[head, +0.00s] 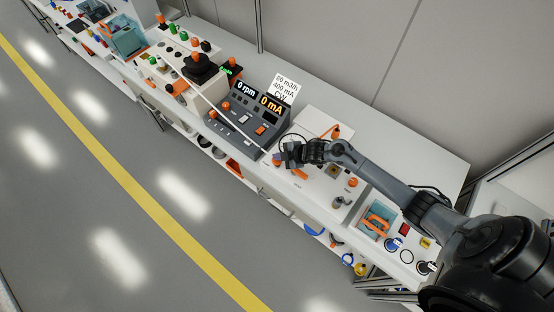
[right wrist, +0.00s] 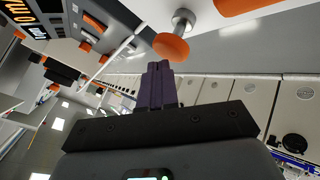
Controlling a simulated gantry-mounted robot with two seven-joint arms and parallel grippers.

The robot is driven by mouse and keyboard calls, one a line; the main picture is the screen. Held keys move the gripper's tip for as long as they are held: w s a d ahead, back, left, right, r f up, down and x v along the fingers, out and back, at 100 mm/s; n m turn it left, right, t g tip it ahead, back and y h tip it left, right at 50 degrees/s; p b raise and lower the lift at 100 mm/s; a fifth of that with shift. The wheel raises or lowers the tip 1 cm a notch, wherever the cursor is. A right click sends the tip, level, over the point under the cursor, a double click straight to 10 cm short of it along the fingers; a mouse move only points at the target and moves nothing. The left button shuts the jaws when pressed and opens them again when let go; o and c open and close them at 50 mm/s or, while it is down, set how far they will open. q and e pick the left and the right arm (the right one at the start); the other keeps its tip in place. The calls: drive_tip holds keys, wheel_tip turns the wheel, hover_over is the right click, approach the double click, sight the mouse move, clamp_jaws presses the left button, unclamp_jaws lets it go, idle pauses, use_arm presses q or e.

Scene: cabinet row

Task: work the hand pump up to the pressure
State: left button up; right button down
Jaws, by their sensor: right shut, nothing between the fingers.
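My right gripper (head: 280,158) reaches in from the right over the white bench unit just right of the grey control panel. Its fingers are shut and empty, and they show as a dark closed pair in the right wrist view (right wrist: 157,82). An orange knob on a metal stem (right wrist: 171,47) is just beyond the fingertips there, apart from them as far as I can tell. An orange lever (head: 335,131) stands on the white unit behind my gripper. I cannot tell which orange part is the pump handle, and no pressure gauge is readable. My left gripper is not in view.
The grey control panel (head: 238,120) reads 0 rpm and 0 mA. A white card (head: 284,87) behind it shows 400 mA. A teal tray (head: 375,222) and small parts are at the right. Shelves below hold loose items. The floor (head: 60,200) is clear.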

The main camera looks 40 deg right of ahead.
drive_tip(key=shift+f+b, duration=0.8)
drive_tip(key=shift+f, duration=0.25)
idle(1.1)
drive_tip(key=shift+r, duration=0.1)
idle(0.3)
drive_tip(key=shift+r+p, duration=1.4)
drive_tip(key=shift+p, duration=0.05)
wheel_tip(320, 180, up, 5)
drive_tip(key=p, duration=0.4)
drive_tip(key=shift+p, duration=0.4)
